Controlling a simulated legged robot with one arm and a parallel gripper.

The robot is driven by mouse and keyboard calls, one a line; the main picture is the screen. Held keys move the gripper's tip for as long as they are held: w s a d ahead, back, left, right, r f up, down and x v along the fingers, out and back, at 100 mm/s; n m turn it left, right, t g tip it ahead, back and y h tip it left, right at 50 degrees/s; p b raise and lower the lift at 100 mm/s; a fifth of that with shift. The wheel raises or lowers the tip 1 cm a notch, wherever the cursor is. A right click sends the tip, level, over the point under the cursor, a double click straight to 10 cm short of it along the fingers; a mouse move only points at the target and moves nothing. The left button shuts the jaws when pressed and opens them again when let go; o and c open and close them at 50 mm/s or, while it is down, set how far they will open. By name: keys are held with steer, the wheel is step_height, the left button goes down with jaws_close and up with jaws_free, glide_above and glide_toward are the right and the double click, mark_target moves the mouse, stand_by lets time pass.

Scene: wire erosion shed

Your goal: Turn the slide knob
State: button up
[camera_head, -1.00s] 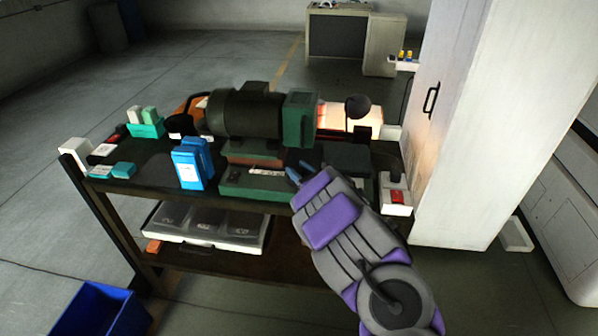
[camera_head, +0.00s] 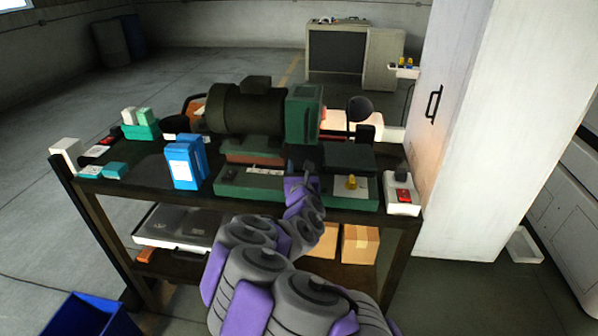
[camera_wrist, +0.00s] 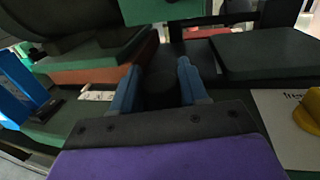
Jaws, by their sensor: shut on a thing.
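The slide knob is a dark, round knob (camera_wrist: 158,88) on the front of the green machine (camera_head: 304,115). In the wrist view it sits between the two blue fingers of my gripper (camera_wrist: 160,90), one finger on each side. My gripper is shut on it. In the head view my gripper (camera_head: 307,172) reaches the machine's front from below, and its purple and grey wrist hides most of the knob. The knob's marking and turn angle cannot be made out.
A yellow knob (camera_head: 351,182) on a pale plate is right of my gripper. A white box with a red switch (camera_head: 403,195) stands at the cart's right end. Blue boxes (camera_head: 184,162) stand to the left. A tall white cabinet (camera_head: 480,130) is close on the right.

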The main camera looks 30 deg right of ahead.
steer(key=shift+a+m+g+h, duration=0.1)
steer(key=shift+m+g+h, duration=0.7)
steer(key=shift+m+h, duration=0.5)
steer(key=shift+g+h, duration=0.3)
steer(key=shift+h, duration=0.4)
steer(key=o, duration=0.9)
steer(key=shift+o, duration=0.2)
